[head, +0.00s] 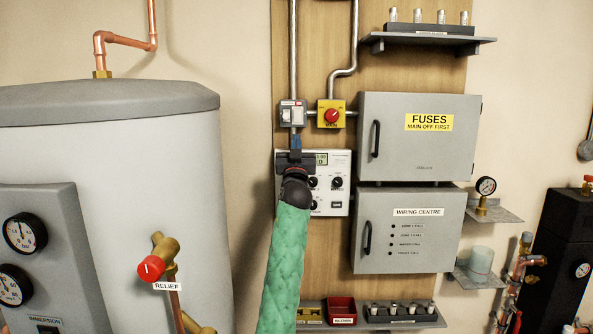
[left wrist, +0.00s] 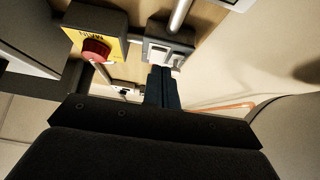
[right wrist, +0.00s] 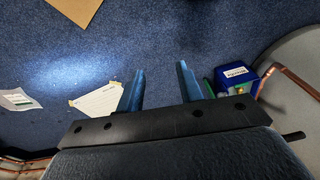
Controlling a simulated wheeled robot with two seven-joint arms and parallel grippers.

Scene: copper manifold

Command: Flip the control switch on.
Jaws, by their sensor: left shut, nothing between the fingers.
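A small grey switch box (head: 292,113) with a white face is on the wooden board, left of the yellow isolator. I take it to be the control switch; its lettering is too small to read. My left gripper (head: 296,141) is shut and empty, its fingertips just below the box. In the left wrist view the shut fingers (left wrist: 163,72) point at the switch box (left wrist: 168,46), close to its lower edge; I cannot tell whether they touch it. The rocker's position is unclear. My right gripper (right wrist: 158,85) is open and empty above blue carpet.
The yellow isolator (head: 331,114) with a red knob is right beside the switch box. A white control panel (head: 338,205) is partly hidden behind my left gripper. Grey fuse (head: 455,155) and wiring centre (head: 435,262) cabinets stand at right. A large cylinder (head: 160,190) is at left.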

